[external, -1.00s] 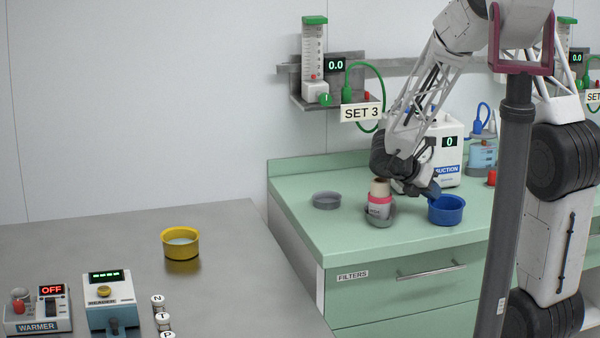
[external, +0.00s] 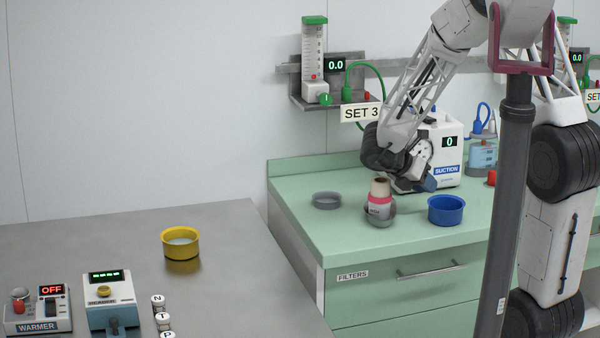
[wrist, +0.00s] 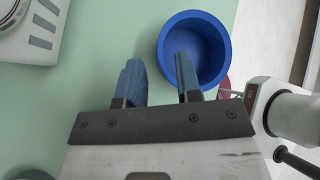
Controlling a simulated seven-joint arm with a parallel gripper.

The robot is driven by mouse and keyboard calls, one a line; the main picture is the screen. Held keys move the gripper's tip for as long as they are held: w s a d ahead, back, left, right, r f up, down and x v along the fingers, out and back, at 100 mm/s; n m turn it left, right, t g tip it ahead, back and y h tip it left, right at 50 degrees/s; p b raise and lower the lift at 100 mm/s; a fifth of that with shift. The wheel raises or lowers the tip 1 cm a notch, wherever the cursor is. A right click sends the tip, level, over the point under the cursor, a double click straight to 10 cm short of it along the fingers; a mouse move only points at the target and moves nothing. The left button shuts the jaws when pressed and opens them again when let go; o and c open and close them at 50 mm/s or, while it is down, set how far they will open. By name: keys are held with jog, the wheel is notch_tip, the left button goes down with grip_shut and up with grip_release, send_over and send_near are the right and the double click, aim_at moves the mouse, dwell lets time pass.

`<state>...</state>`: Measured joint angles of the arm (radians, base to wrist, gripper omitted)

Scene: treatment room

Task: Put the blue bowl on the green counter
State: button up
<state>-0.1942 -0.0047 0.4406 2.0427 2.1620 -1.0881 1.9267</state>
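The blue bowl (external: 446,211) stands upright on the green counter (external: 345,240), near its front edge and right of the bottle with the pink band. In the wrist view the blue bowl (wrist: 212,42) is at the upper middle, empty inside. My gripper (external: 428,186) is above and a little behind the bowl in the external view. In the wrist view my gripper (wrist: 160,75) has its two blue fingers spread apart with nothing held between them. The right finger overlaps the bowl's near part in that picture; the gripper appears clear of the bowl.
A white suction unit (external: 445,150) stands behind. A yellow bowl (external: 181,243) is on the grey table (external: 225,275). The counter's front left is clear.

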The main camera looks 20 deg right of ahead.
jog(key=v, duration=0.8)
jog(key=shift+a+r, duration=0.3)
dwell(0.3)
jog(key=w+d+r+n+t+y, duration=0.2)
jog(key=w+r+n+t+y, duration=0.15)
jog(key=r+n+t, duration=0.6)
jog(key=s+a+r+n+t+y, duration=0.1)
jog(key=s+a+r+n+y, duration=0.15)
jog(key=n, duration=0.55)
jog(key=s+a+r+n+t+y, duration=0.15)
jog(key=r+n+y, duration=0.25)
jog(key=n, duration=0.4)
jog(key=s+d+f+n+g, duration=0.1)
jog(key=s+d+n+g, duration=0.1)
jog(key=s+n, duration=0.5)
jog(key=s+d+f+n+g, duration=0.2)
jog(key=s+n, duration=0.6)
jog(key=s, duration=0.5)
jog(key=s+d+f+n+g, duration=0.1)
jog(key=s+d+n+g, duration=0.2)
jog(key=s+n+g, duration=0.3)
jog(key=s+n, duration=0.1)
jog(key=s, duration=0.3)
jog(key=shift+d+f+h, duration=0.25)
jog(key=shift+f+h, duration=0.05)
jog(key=shift+f, duration=0.05)
